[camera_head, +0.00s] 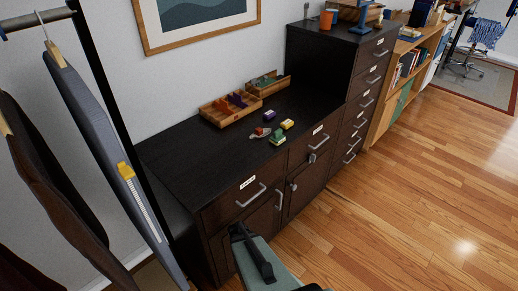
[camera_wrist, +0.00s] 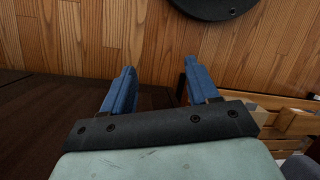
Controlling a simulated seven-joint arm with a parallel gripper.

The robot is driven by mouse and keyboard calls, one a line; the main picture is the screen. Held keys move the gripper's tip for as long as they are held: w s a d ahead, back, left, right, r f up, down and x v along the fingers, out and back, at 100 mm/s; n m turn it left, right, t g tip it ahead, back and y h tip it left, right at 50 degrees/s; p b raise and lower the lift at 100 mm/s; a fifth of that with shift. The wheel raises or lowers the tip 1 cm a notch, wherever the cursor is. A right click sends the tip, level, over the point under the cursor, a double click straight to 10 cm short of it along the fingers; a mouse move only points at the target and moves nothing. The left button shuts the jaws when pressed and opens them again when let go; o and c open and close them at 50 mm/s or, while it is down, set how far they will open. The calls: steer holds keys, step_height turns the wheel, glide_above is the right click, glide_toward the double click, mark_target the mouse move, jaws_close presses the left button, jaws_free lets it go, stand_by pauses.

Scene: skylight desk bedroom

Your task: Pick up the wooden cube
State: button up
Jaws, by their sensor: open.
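I cannot clearly make out a wooden cube in either view. Small objects lie on the dark cabinet top (camera_head: 190,160) in the head view: a yellow-and-purple block (camera_head: 287,124), a green piece (camera_head: 278,138), and a reddish-grey piece (camera_head: 260,132). In the wrist view a pale wooden piece (camera_wrist: 262,115) shows at the right, partly hidden behind my gripper's mount; I cannot tell what it is. My gripper (camera_wrist: 157,68) is open with two blue fingers apart and nothing between them. In the head view it is in front of the cabinet, apart from the small objects.
Two wooden trays (camera_head: 231,107) (camera_head: 268,84) stand at the back of the cabinet top. A taller dark cabinet (camera_head: 325,55) rises to the right. A clothes rack with hanging garments (camera_head: 105,150) is at the left. The wooden floor (camera_head: 400,210) is open at the right.

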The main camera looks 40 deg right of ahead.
steer(key=d+r+n+t+h, duration=0.1)
steer(key=d+r+n, duration=0.25)
steer(key=d, duration=1.35)
steer(key=d+r+n+t+h, duration=0.15)
steer(key=d+r, duration=0.25)
steer(key=d, duration=1.3)
steer(key=w+d+r+n+g, duration=0.1)
steer(key=w+d+r+n, duration=0.15)
steer(key=d+r, duration=0.9)
steer(key=w+d+r+n+g, duration=0.15)
steer(key=d+r+n, duration=0.25)
steer(key=d+r, duration=0.75)
step_height(320, 180, up, 23)
steer(key=n+t+y, duration=0.2)
steer(key=t, duration=0.2)
glide_above(259, 129)
step_height(259, 129, down, 13)
steer(key=shift+r, duration=0.1)
